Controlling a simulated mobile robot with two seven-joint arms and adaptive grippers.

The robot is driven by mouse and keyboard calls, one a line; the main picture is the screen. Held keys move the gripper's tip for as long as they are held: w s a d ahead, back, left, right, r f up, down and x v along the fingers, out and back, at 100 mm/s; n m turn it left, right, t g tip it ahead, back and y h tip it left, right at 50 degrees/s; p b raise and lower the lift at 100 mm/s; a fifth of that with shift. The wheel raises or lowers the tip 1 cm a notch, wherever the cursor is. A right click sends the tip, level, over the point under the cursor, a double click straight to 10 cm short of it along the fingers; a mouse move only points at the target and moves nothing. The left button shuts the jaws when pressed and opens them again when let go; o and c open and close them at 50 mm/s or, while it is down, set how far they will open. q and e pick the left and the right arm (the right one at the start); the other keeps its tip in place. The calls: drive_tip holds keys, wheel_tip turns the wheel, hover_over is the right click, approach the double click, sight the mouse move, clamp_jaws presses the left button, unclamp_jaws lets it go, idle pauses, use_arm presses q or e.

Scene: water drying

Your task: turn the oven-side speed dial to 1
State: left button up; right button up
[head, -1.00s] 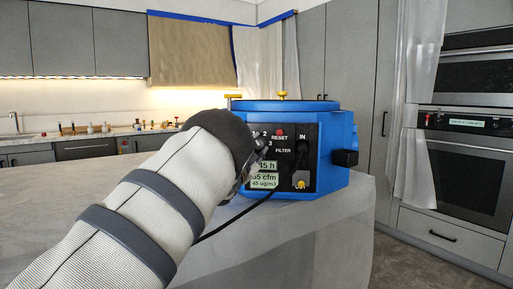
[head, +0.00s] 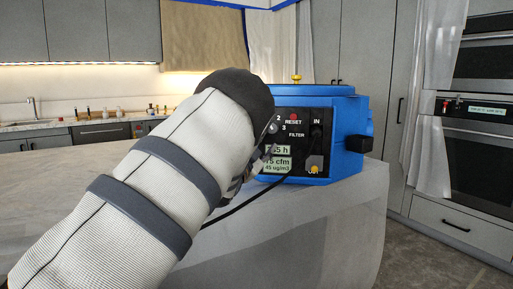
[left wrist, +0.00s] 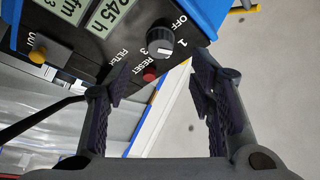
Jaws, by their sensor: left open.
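My right gripper is not in view.
A red RESET button (left wrist: 149,75) sits close to the dial, near one finger. The box stands on a sheet-covered counter (head: 345,215). An oven (head: 482,165) stands at right.

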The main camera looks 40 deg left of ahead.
use_arm(q)
drive_tip(key=v, duration=0.6)
drive_tip(key=shift+r, duration=0.1)
